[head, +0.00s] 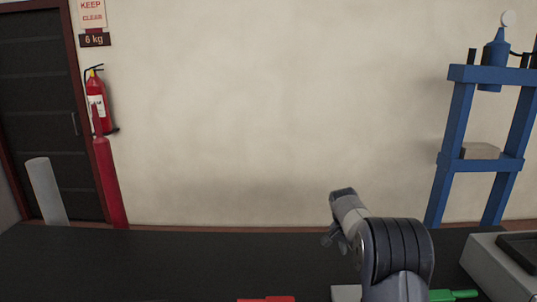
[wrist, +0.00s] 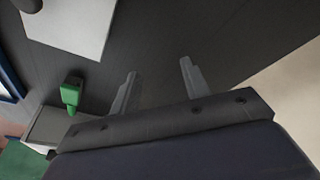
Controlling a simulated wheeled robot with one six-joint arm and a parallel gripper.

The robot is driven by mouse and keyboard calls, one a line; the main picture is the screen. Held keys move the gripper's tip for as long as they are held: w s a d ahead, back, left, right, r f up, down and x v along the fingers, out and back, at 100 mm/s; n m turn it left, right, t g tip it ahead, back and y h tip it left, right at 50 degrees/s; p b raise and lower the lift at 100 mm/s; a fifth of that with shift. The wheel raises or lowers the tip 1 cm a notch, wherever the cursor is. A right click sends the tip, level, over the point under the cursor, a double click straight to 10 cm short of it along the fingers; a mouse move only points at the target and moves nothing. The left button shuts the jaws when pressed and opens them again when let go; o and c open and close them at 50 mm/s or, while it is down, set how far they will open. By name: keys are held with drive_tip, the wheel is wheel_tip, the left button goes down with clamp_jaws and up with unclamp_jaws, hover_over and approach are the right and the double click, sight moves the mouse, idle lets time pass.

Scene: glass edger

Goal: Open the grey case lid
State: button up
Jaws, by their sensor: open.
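My gripper (wrist: 157,84) is open and empty in the wrist view, its two grey fingers apart above the dark bench top. In the head view my gripper (head: 335,237) is at the end of the arm, above the bench, with its fingers hard to make out. A grey box-like thing (head: 482,268) with a dark panel on top is cut off at the right edge of the head view. I cannot tell whether it is the grey case, and no lid is clearly seen. My gripper is well to its left, touching nothing.
A pale flat panel (wrist: 68,22) lies on the dark bench (head: 200,262). A green-handled thing (wrist: 71,94) lies nearby, also at the head view's lower edge (head: 452,295). A red thing (head: 266,298) is at the front. The bench's left and middle are clear. A blue frame (head: 452,150) stands behind.

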drive_tip(key=shift+r, duration=0.15)
drive_tip(key=b+v, duration=0.2)
drive_tip(key=v, duration=0.8)
drive_tip(key=p+x, duration=0.2)
drive_tip(key=x, duration=0.9)
drive_tip(key=s+r, duration=0.1)
drive_tip(key=s, duration=0.4)
drive_tip(key=s+r+b, duration=0.1)
drive_tip(key=s, duration=0.2)
drive_tip(key=shift+a+r, duration=0.15)
drive_tip(key=shift+r, duration=0.2)
drive_tip(key=s+f, duration=0.1)
drive_tip(key=s, duration=0.1)
drive_tip(key=s+f+b, duration=0.1)
drive_tip(key=s+f, duration=0.1)
drive_tip(key=s+f+b, duration=0.1)
drive_tip(key=s, duration=0.1)
drive_tip(key=shift+s+f, duration=0.15)
drive_tip(key=shift+s+f+t+b, duration=0.3)
drive_tip(key=shift+t+b, duration=0.2)
drive_tip(key=shift+t, duration=0.2)
drive_tip(key=shift+v, duration=0.85)
drive_tip(key=shift+a+r, duration=0.1)
drive_tip(key=shift+r, duration=0.05)
